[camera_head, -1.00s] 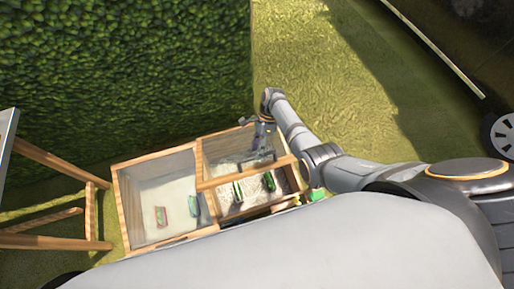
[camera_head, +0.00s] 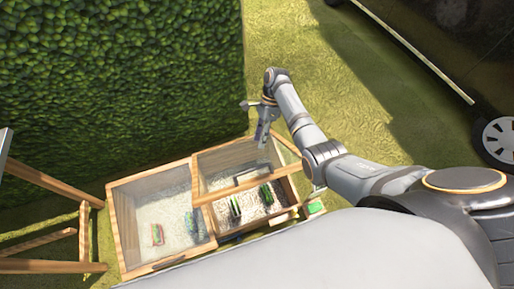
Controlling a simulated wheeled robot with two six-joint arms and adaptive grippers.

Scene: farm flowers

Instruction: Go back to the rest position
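My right arm comes in from the right in the head view. Its gripper (camera_head: 262,127) is above the back edge of the wooden planter box, clear of the objects inside. Its fingers are small and seen from above, so I cannot tell whether they are apart; I see nothing carried in it. My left gripper is not in view.
A wooden box (camera_head: 113,222) with divided compartments stands on the grass and holds several small green and red items. A tall hedge (camera_head: 120,80) stands behind it. A wooden frame (camera_head: 50,266) is at left. A wheel (camera_head: 498,140) shows at right. Grass (camera_head: 300,50) behind the gripper is free.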

